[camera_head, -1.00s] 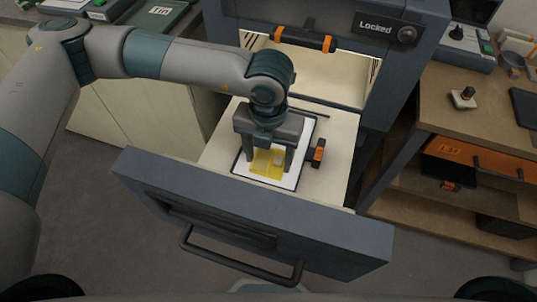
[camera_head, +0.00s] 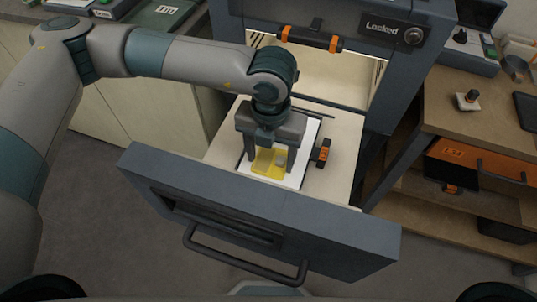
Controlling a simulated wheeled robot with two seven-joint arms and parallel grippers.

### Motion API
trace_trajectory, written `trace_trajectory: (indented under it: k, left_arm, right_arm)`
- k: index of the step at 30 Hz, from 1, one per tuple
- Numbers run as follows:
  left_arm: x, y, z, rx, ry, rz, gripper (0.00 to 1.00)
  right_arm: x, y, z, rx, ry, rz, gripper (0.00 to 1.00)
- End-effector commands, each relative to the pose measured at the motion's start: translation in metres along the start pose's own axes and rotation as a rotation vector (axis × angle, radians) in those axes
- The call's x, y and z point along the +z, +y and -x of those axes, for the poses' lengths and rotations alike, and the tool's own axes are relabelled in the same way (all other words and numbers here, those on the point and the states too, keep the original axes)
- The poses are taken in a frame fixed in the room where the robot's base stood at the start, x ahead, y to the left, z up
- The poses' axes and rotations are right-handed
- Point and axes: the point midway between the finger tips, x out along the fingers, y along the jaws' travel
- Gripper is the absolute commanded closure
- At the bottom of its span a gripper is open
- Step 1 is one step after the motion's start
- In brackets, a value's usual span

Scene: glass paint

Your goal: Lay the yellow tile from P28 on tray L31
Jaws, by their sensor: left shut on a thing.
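The yellow tile (camera_head: 264,164) is a flat yellow piece with a small grey block on it, over a white, dark-rimmed board (camera_head: 293,178) in the open drawer. My left gripper (camera_head: 271,158) points straight down, its two fingers at either side of the tile. It is shut on the tile; whether the tile is lifted clear of the board cannot be told. The orange-fronted tray L31 (camera_head: 480,163) is under the bench at the right, its label small. No P28 label is readable.
The drawer's thick grey front with a bar handle (camera_head: 243,262) stands between me and the board. An orange-black clamp (camera_head: 322,153) sits at the board's right. Above is a grey cabinet marked Locked (camera_head: 383,28). A small knobbed object (camera_head: 468,100) is on the right bench.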

Motion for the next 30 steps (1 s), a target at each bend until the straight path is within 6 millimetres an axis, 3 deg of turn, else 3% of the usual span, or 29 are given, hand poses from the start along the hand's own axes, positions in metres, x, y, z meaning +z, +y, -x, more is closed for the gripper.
trace_trajectory:
  k: [1, 10, 11, 13, 23, 30]
  left_arm:
    - [0.0, 0.0, -0.01, 0.0, 0.0, 0.0, 0.6]
    - [0.0, 0.0, -0.01, 0.0, 0.0, 0.0, 0.6]
    - [0.0, 0.0, -0.01, 0.0, 0.0, 0.0, 0.31]
    - [0.0, 0.0, -0.01, 0.0, 0.0, 0.0, 0.16]
    - [0.0, 0.0, -0.01, 0.0, 0.0, 0.0, 0.16]
    - [0.0, 0.0, 0.001, -0.001, -0.001, 0.0, 0.16]
  right_arm:
    - [0.001, -0.002, -0.012, -0.002, -0.008, 0.001, 0.69]
    - [0.001, -0.004, -0.012, -0.003, -0.008, 0.002, 0.69]
    - [0.001, -0.004, -0.012, -0.003, -0.008, 0.002, 0.69]
    - [0.001, -0.004, -0.012, -0.004, -0.008, 0.002, 0.69]
    - [0.0, -0.005, -0.012, -0.005, -0.008, 0.002, 0.69]
    - [-0.001, -0.006, -0.01, -0.006, -0.008, 0.002, 0.69]
